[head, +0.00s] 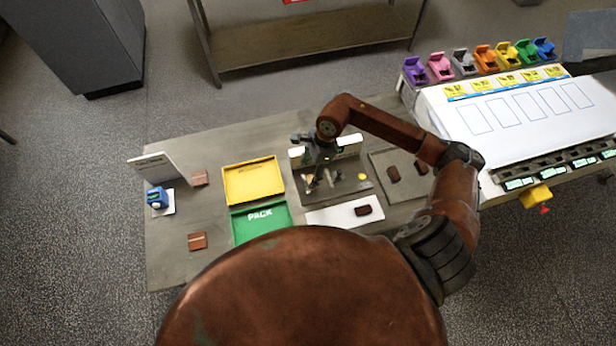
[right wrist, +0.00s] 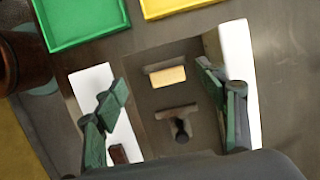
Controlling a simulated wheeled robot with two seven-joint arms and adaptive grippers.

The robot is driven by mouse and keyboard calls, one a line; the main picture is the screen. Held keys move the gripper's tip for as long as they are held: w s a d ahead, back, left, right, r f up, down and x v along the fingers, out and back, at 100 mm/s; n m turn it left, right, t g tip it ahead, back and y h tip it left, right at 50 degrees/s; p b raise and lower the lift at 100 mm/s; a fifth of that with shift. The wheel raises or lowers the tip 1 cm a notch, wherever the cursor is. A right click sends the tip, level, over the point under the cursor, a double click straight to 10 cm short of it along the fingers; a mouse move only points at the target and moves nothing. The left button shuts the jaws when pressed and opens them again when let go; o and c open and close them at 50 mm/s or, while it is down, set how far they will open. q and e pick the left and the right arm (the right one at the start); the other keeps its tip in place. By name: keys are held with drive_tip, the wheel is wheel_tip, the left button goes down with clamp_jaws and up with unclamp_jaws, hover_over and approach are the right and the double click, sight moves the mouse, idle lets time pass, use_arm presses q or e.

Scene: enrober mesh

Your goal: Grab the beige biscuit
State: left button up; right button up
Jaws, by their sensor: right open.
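The beige biscuit (right wrist: 167,76) is a small flat block in the right wrist view, lying on a grey-brown recessed surface (right wrist: 152,122). My right gripper (right wrist: 162,78) is open, its two green fingers spread to either side of the biscuit with gaps between. The fingers do not touch it, and they appear to be above it. In the head view my right gripper (head: 318,182) points down over the grey station (head: 348,188) in the middle of the table; the biscuit is hard to make out there. My left gripper is not in view.
A dark T-shaped part (right wrist: 178,117) stands close to the biscuit. White walls or panels flank the recess. A yellow tray (head: 250,168) and a green PACK tray (head: 245,232) lie left of the station. A brown piece (head: 363,210) lies on a white plate (head: 335,217) in front.

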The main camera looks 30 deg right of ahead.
drive_tip(key=shift+d+f+h, duration=0.1)
drive_tip(key=shift+d+h, duration=0.3)
drive_tip(key=shift+d, duration=0.7)
wheel_tip(320, 180, down, 3)
drive_tip(key=shift+r+p, duration=0.1)
drive_tip(key=shift+p, duration=0.35)
drive_tip(key=f, duration=0.1)
drive_tip(key=f+p, duration=0.1)
drive_tip(key=f, duration=0.1)
drive_tip(key=a+f, duration=0.1)
drive_tip(key=f, duration=0.1)
drive_tip(key=shift+p, duration=0.3)
drive_tip(key=shift+c, duration=0.4)
drive_tip(key=shift+r, duration=0.1)
drive_tip(key=c, duration=0.9)
drive_tip(key=shift+o, duration=0.2)
drive_tip(key=shift+r, duration=0.1)
